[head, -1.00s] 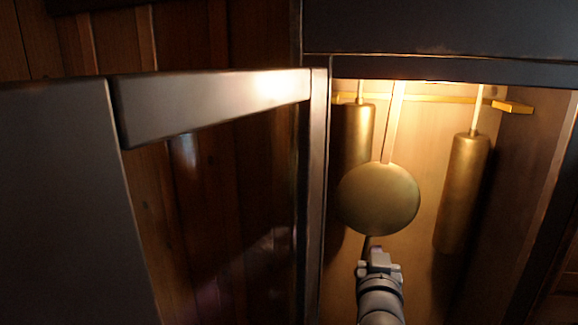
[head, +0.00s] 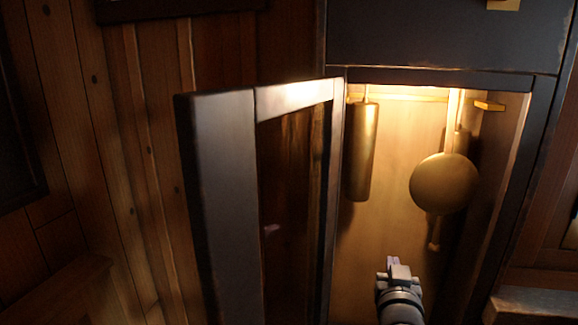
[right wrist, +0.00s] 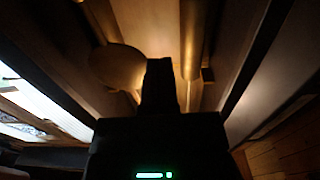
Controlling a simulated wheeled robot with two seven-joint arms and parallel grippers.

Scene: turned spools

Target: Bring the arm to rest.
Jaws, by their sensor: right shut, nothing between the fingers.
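My right gripper (head: 393,265) is in front of the lower part of the open clock case in the head view, shut and empty. It is below and left of the round brass pendulum bob (head: 444,183), with a visible gap between them. The bob hangs at the right of the case, in front of one brass weight. In the right wrist view the dark gripper (right wrist: 158,75) points into the case, with the bob (right wrist: 117,66) left of it and a brass weight (right wrist: 193,40) to its right. My left gripper is not in view.
The glazed case door (head: 225,180) stands open on the left, its frame close to the arm's left side. Another brass weight (head: 361,150) hangs at the left inside the case. A dark panel (head: 440,40) closes the top. A plank wall (head: 110,150) is behind.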

